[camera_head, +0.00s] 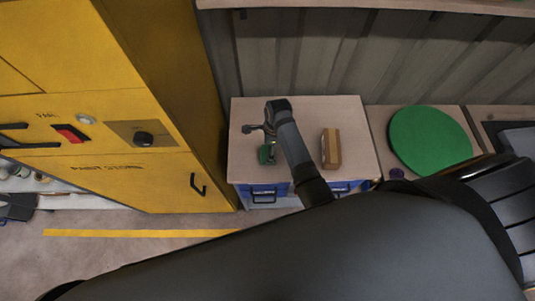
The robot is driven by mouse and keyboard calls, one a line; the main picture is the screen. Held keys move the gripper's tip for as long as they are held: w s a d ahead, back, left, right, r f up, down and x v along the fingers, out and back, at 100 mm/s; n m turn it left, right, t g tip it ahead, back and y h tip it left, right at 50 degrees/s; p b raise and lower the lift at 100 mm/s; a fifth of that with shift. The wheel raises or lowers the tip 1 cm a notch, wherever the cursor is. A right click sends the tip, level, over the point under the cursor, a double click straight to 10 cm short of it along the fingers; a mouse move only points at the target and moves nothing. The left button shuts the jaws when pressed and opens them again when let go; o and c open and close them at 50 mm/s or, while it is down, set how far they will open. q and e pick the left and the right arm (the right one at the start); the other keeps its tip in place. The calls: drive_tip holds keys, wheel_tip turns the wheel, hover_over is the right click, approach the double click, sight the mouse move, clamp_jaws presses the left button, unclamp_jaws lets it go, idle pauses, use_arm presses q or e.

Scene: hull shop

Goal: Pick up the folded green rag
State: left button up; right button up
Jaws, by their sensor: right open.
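A small green thing (266,155), likely the folded green rag, lies near the front left of the light worktop (355,115). It is partly hidden by my right gripper. My right gripper (257,139) is open over the left part of the worktop, right at the green thing; I cannot tell whether they touch. My right arm comes in from the lower right and crosses in front of the worktop. My left gripper is not in view.
A brown block (331,148) stands on the worktop right of my wrist. A large green disc (430,138) lies on the surface further right. A tall yellow cabinet (100,90) stands close on the left. A corrugated wall (350,55) is behind. Blue drawers (264,189) are below the top.

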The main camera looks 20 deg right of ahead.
drive_tip(key=shift+a+f+p, duration=0.1)
drive_tip(key=shift+f+p, duration=0.45)
drive_tip(key=shift+f, duration=2.05)
drive_tip(key=c, duration=1.2)
drive_tip(key=shift+c, duration=0.2)
drive_tip(key=shift+r, duration=0.15)
